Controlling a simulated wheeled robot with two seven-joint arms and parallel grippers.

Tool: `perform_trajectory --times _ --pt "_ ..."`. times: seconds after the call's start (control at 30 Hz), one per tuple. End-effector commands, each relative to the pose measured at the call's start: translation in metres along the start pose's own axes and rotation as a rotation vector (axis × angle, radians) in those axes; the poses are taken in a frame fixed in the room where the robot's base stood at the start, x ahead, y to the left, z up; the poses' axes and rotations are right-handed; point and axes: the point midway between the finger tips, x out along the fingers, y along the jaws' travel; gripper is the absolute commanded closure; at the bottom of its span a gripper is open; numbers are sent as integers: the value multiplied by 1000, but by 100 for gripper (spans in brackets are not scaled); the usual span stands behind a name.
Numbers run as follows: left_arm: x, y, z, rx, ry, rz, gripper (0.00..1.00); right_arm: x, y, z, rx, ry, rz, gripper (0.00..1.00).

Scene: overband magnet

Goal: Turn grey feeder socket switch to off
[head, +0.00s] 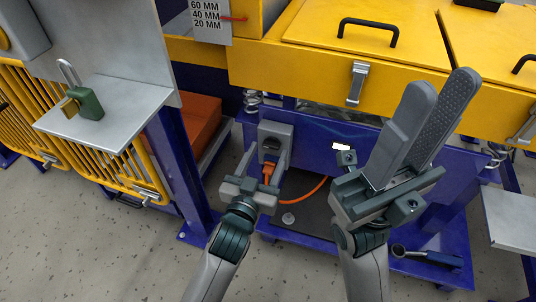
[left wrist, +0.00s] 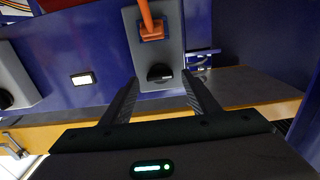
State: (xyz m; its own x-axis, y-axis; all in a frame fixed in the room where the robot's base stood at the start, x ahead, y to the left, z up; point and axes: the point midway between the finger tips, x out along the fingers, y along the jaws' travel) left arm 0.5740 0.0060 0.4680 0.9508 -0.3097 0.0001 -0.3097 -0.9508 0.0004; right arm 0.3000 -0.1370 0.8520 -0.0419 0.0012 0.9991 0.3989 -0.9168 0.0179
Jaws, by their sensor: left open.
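The grey feeder socket (head: 275,131) is a grey box on the blue frame in the middle of the head view. Its black rotary switch (head: 270,145) sits above an orange plug (head: 268,168). In the left wrist view, which looks upside down, the socket (left wrist: 171,50), switch (left wrist: 160,72) and plug (left wrist: 152,30) show clearly. My left gripper (head: 265,157) is open and empty in front of the socket. Its fingertips (left wrist: 160,84) lie on either side of the switch's line, apart from the knob. My right gripper (head: 440,85) is raised at the right, empty, with its fingers apart.
An orange cable (head: 312,191) runs from the plug. A lit indicator (head: 341,146) is on the blue frame. Yellow covers (head: 345,60) overhang above. A green padlock (head: 90,103) sits on a grey shelf at left. A second grey box (left wrist: 12,75) shows in the left wrist view.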

Motion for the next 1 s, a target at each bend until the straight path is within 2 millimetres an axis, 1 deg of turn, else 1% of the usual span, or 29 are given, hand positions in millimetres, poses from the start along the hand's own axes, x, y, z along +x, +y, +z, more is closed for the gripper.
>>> perform_trajectory --times 0.1,0.2,0.5,0.53,0.57,0.6,0.67,0.7,1.0 --pt "9 0 0 0 0 0 45 2 -2 0 7 15 -4 69" --pt "12 0 0 0 -1 0 45 3 -4 1 12 18 -6 69" --pt "13 0 0 0 -1 0 45 4 -4 2 14 17 -7 69" --pt "13 0 0 0 -1 0 50 4 -4 2 14 17 -7 69" --pt "13 0 0 0 -1 0 57 4 -4 2 13 17 -7 69" --pt "13 0 0 0 -1 0 67 4 -4 2 12 18 -7 69" --pt "13 0 0 0 -1 0 81 4 -4 2 11 18 -7 69" --pt "13 0 0 0 -1 0 87 3 -3 2 10 18 -7 69" --pt "13 0 -1 16 -1 0 86 5 -1 1 3 15 -3 69"
